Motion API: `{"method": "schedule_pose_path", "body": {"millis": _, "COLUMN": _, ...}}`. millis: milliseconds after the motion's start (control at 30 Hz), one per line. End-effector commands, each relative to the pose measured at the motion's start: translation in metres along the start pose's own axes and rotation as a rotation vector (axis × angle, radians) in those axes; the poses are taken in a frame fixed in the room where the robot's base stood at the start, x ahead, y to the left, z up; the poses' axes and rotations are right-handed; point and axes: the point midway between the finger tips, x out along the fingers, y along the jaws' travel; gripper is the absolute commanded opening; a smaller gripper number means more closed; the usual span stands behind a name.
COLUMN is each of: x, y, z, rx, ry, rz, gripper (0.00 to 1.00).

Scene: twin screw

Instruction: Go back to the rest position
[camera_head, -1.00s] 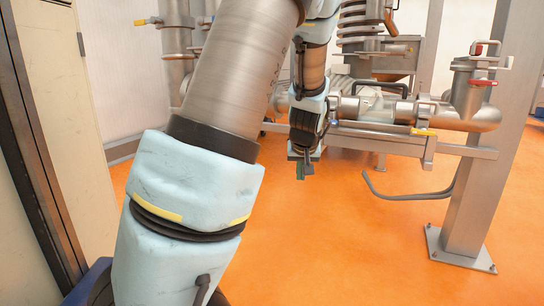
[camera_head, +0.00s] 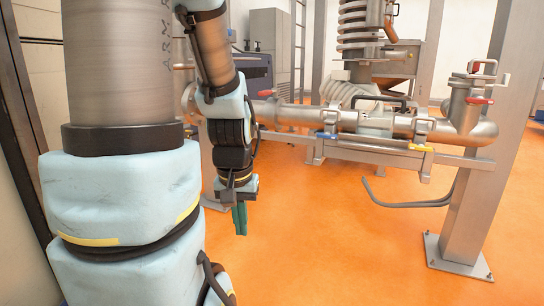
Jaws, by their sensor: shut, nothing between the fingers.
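My gripper (camera_head: 240,220) hangs below my forearm, left of the picture's middle. It points down over the orange floor. Its green fingers are together, with nothing seen between them. It is apart from the steel pipework behind it. My large padded arm links fill the left side of the view and hide what lies behind them.
A horizontal steel pipe (camera_head: 318,118) on a frame runs behind my gripper. A steel post (camera_head: 480,165) stands at the right, with a bent bar (camera_head: 405,204) near it. A coiled unit (camera_head: 360,20) stands at the back. The orange floor (camera_head: 340,250) in front is clear.

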Motion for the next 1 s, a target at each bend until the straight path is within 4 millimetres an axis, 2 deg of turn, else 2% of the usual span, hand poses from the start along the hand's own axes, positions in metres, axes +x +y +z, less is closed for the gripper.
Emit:
{"method": "schedule_pose_path", "body": {"millis": 33, "x": -0.018, "y": 0.0, "z": -0.003, "rx": 0.0, "ry": 0.0, "rz": 0.0, "gripper": 0.0}}
{"method": "schedule_pose_path", "body": {"millis": 167, "x": -0.044, "y": 0.0, "z": -0.006, "rx": -0.001, "ry": 0.001, "rz": 0.0, "gripper": 0.0}}
{"method": "schedule_pose_path", "body": {"millis": 267, "x": -0.07, "y": 0.0, "z": -0.01, "rx": -0.001, "ry": 0.001, "rz": 0.0, "gripper": 0.0}}
{"method": "schedule_pose_path", "body": {"millis": 1000, "x": -0.301, "y": 0.001, "z": -0.043, "rx": -0.001, "ry": 0.001, "rz": 0.0, "gripper": 0.0}}
